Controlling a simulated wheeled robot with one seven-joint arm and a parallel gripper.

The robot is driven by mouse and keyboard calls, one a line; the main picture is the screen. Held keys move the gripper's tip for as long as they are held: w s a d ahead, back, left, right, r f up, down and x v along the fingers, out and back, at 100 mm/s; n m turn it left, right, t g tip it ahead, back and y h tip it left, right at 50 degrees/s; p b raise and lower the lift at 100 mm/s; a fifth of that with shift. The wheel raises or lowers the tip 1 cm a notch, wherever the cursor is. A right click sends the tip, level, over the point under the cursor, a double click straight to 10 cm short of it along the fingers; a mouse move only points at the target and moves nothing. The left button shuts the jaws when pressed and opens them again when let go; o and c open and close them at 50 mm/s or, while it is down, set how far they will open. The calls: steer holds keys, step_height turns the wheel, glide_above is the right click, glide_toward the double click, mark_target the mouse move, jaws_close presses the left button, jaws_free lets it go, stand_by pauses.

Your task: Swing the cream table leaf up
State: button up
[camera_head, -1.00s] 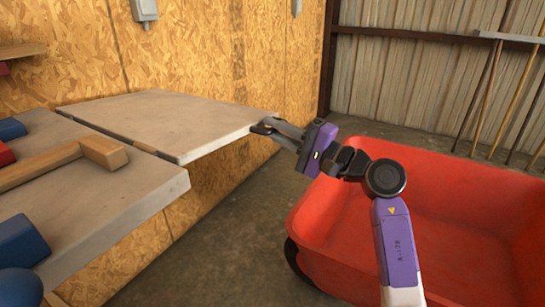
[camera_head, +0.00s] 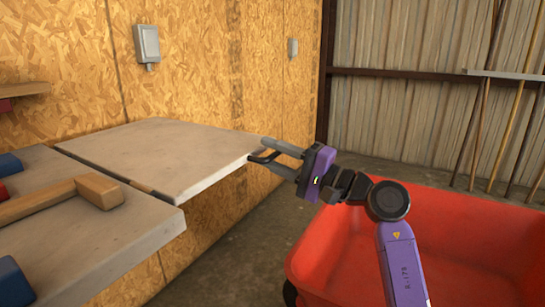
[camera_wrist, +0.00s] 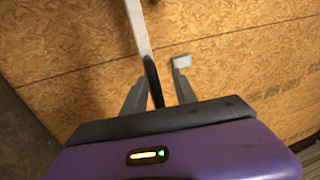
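The cream table leaf (camera_head: 165,152) is raised and lies about level with the fixed worktop (camera_head: 120,240), in line with it along a dark hinge seam (camera_head: 100,170). My gripper (camera_head: 266,157) is at the leaf's right-hand end. Its fingers are spread, with a visible gap between them. In the wrist view my gripper (camera_wrist: 160,78) is also open, and the leaf (camera_wrist: 137,25) shows edge-on as a pale strip. A dark narrow piece (camera_wrist: 153,85) at the leaf's near end lies between the fingers. I cannot tell whether a finger touches it.
A wooden mallet (camera_head: 50,200) and blue objects (camera_head: 12,280) lie on the fixed worktop. A red cart tub (camera_head: 450,235) stands close on the right, beneath my arm. Chipboard wall (camera_head: 200,60) backs the leaf. Long-handled tools (camera_head: 490,120) lean at the far right.

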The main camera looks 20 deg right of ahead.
steer(key=shift+f, duration=0.1)
steer(key=p+v, duration=0.1)
steer(key=v, duration=0.7)
steer(key=shift+w, duration=0.1)
stand_by(0.5)
